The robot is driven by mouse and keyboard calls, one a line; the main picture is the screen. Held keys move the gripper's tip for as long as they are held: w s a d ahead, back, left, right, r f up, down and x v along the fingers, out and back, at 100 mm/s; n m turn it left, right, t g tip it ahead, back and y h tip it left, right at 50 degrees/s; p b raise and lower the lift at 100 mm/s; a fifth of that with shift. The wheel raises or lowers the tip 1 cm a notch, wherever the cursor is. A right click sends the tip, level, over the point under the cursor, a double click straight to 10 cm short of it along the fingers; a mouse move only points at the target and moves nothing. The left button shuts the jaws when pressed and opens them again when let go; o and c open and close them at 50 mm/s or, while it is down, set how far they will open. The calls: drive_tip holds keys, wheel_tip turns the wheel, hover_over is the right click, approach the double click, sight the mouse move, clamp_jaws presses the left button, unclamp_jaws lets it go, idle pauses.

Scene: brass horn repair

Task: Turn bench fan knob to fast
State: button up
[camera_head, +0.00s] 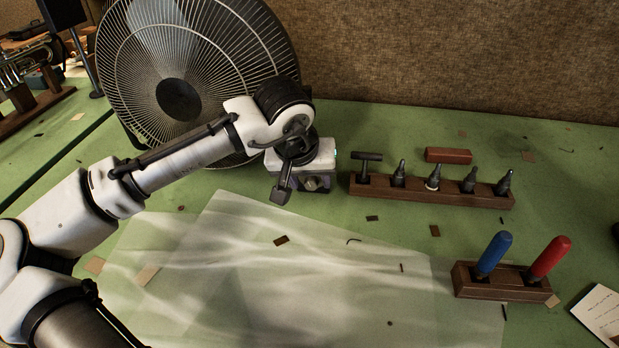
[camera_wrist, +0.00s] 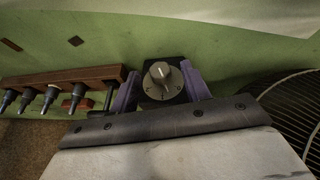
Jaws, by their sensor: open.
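The bench fan (camera_head: 182,95) stands at the back left of the green bench, with a round wire guard and a dark hub. In the wrist view its knob (camera_wrist: 161,74) is a round grey dial with a raised grip bar, set on a dark plate. My gripper (camera_wrist: 162,88) has its purple fingers apart, one on each side of the knob, and I cannot tell whether they touch it. In the head view my gripper (camera_head: 312,186) is beside the fan, and my wrist hides the knob. The fan guard's edge (camera_wrist: 290,105) shows at the right of the wrist view.
A wooden rack (camera_head: 430,191) with several dark tools stands just right of my gripper, with a reddish-brown block (camera_head: 448,156) behind it. A small holder (camera_head: 500,284) carries blue and red handles. A translucent sheet (camera_head: 270,265) covers the front bench.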

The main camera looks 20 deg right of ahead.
drive_tip(key=shift+w+d+f, duration=0.1)
drive_tip(key=shift+f, duration=0.2)
drive_tip(key=c, duration=1)
